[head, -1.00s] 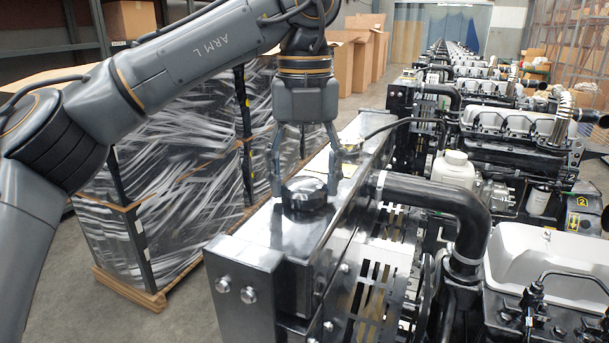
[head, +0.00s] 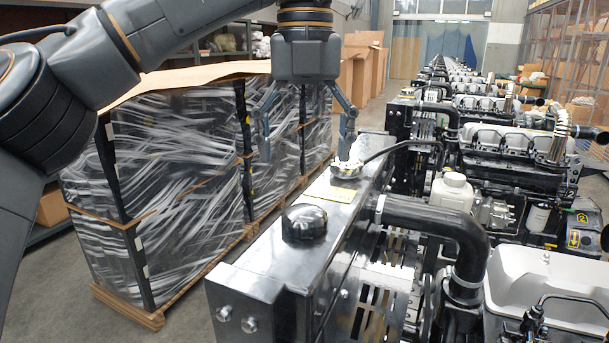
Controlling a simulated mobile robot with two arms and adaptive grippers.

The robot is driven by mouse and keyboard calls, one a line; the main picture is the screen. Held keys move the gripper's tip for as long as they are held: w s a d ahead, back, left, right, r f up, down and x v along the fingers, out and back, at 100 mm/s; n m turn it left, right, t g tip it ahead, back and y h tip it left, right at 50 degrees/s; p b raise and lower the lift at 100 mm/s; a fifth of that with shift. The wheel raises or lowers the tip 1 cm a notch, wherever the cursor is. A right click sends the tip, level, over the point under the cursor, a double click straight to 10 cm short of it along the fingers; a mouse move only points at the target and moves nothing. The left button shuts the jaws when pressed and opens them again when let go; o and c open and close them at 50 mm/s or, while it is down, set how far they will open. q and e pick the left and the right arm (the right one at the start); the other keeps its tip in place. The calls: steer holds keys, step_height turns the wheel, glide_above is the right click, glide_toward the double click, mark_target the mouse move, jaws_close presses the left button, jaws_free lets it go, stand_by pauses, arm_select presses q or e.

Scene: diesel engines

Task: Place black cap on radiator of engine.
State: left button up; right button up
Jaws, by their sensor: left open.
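The black cap (head: 304,223) sits on the top face of the radiator (head: 268,262) of the nearest engine, toward its near end. It looks upright, and whether it is fully seated I cannot tell. My left gripper (head: 306,150) is open and empty, above and beyond the cap, with its fingers spread and clear of it. Farther along the radiator top is a silver filler neck (head: 346,168) with a yellow label (head: 330,192) in front of it. My right gripper is not in view.
A black hose (head: 430,215) runs from the radiator to the nearest engine (head: 545,270). A white bottle (head: 453,190) stands beyond it. Wrapped pallets (head: 175,180) stand close on the left. More engines recede to the back.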

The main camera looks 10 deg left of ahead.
arm_select(q)
steer(key=shift+r+p, duration=0.55)
steer(key=shift+r, duration=1.25)
